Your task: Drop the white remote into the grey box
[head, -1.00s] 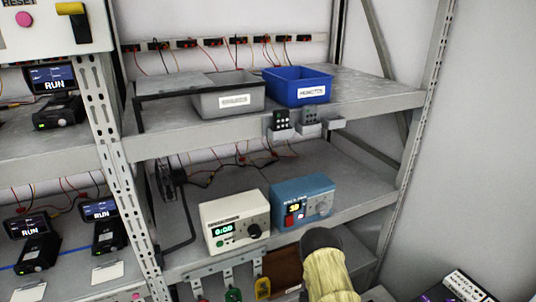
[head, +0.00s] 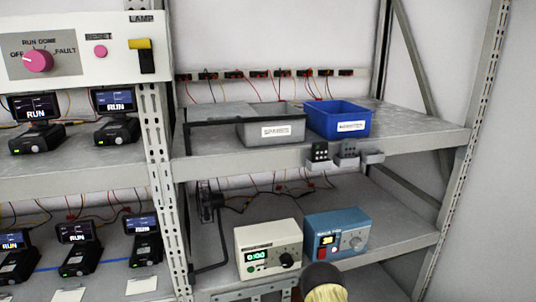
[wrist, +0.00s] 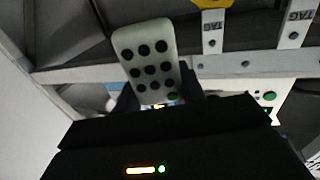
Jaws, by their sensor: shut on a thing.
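In the wrist view my gripper (wrist: 150,100) is shut on the white remote (wrist: 148,58), a pale handset with rows of dark round buttons that sticks out past the fingers. In the head view only a rounded dark and yellowish part of my arm shows at the bottom edge; the gripper and remote are hidden there. The grey box (head: 271,127) stands open-topped on the upper shelf, with a white label on its front. A blue box (head: 340,120) stands just right of it, also labelled.
Dark and grey remotes sit in holders (head: 345,157) on the upper shelf's front edge. A cream timer unit (head: 268,250) and a blue power unit (head: 337,235) stand on the shelf below. A rack upright (head: 165,190) stands to the left.

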